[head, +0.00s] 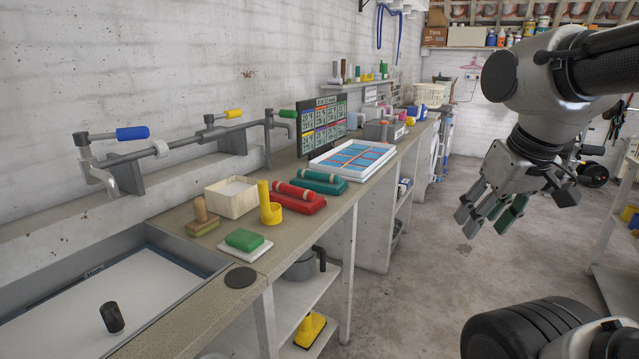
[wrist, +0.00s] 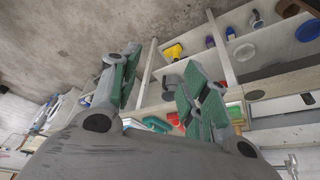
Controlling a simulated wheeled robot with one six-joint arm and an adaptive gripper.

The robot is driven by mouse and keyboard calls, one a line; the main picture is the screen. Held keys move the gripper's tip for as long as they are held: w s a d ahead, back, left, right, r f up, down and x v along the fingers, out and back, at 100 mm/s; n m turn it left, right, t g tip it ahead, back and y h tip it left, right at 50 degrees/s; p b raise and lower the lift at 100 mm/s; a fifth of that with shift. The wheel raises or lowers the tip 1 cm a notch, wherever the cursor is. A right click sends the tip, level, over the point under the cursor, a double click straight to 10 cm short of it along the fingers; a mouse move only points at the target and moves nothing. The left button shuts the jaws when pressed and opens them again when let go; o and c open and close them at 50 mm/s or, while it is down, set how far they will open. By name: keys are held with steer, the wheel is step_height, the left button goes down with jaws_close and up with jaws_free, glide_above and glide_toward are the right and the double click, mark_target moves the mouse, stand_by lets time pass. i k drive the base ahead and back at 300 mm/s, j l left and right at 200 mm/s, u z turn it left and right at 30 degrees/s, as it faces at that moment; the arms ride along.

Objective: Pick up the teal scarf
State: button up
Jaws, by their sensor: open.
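The teal scarf (head: 319,186) appears to be the folded teal cloth with a roll on top. It lies on the counter beside a similar red folded cloth (head: 295,203), just in front of the blue-and-white tray. In the wrist view, a teal patch (wrist: 155,124) that looks like it shows low between the fingers, partly hidden by my gripper. My gripper (head: 490,213) is open and empty, over the floor aisle to the right of the counter and well apart from the scarf. Its green-padded fingers also show in the wrist view (wrist: 163,85).
The counter (head: 175,228) also bears a cream box (head: 231,204), a yellow holder (head: 270,212), a green sponge (head: 244,239), a tray (head: 322,165) and a standing chart (head: 322,127). A sink (head: 60,320) is at lower left. The floor aisle (head: 410,260) is clear.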

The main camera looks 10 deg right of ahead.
mark_target(314, 181)
steer(key=i+l+u, duration=0.6)
steer(key=i+l, duration=0.2)
steer(key=l, duration=0.15)
steer(key=i+l+u, duration=0.3)
steer(key=l, duration=0.25)
